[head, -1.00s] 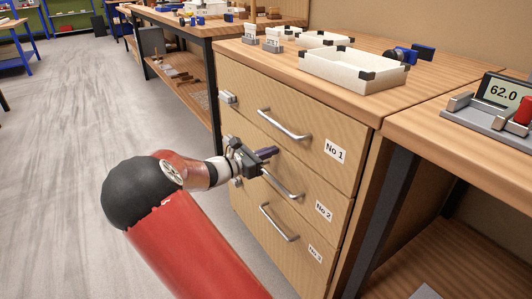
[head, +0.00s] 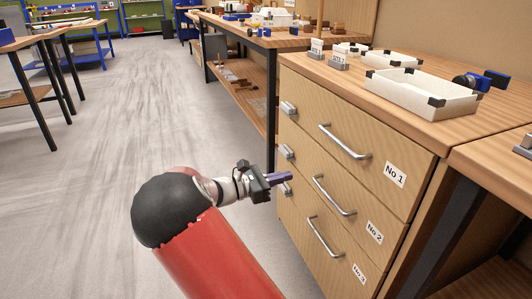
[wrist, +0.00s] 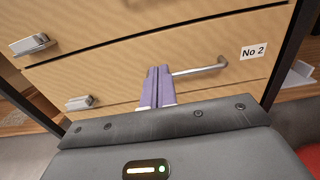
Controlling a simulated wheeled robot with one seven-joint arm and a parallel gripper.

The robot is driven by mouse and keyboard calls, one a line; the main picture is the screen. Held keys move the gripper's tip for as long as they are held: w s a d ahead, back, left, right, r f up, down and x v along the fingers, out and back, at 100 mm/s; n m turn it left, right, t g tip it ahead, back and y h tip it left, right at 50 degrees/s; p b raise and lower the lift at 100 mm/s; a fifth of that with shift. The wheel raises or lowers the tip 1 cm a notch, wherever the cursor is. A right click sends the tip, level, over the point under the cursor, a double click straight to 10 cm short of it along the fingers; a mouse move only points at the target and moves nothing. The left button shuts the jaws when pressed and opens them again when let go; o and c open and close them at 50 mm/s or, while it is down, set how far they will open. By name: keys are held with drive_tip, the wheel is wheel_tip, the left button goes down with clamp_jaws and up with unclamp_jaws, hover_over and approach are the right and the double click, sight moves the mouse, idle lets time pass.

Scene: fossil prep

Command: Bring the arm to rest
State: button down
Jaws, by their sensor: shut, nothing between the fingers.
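My gripper (head: 282,178) is at the end of my red and black arm, in front of the drawer cabinet (head: 330,110). Its purple fingers are shut together with nothing between them; they also show in the wrist view (wrist: 157,88). In the head view the fingertips are left of the drawer No 2 handle (head: 334,196), apart from it. In the wrist view a bar handle (wrist: 200,70) shows behind and right of the fingers, beside the label No 2 (wrist: 254,51). All three drawers look closed.
White trays (head: 420,97) stand on the cabinet top. Silver fittings (head: 289,108) stick out at the cabinet's left edge. A second wooden bench (head: 515,150) adjoins at the right. The grey floor (head: 100,170) to the left is clear, with blue-legged tables farther back.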

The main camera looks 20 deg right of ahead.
drive_tip(key=s+d+f+m+g+y, duration=0.1)
drive_tip(key=s+d+m+g+y, duration=0.1)
drive_tip(key=s+m+y, duration=0.85)
drive_tip(key=s+a+r+m+t+y, duration=0.3)
drive_tip(key=s+a, duration=0.3)
drive_tip(key=s, duration=0.2)
drive_tip(key=s+a+r+m+t+y, duration=0.3)
drive_tip(key=s+a+m+t+y, duration=0.1)
drive_tip(key=s+a, duration=0.3)
drive_tip(key=s+m, duration=0.1)
drive_tip(key=s, duration=0.1)
drive_tip(key=shift+s, duration=0.3)
drive_tip(key=shift+y, duration=0.25)
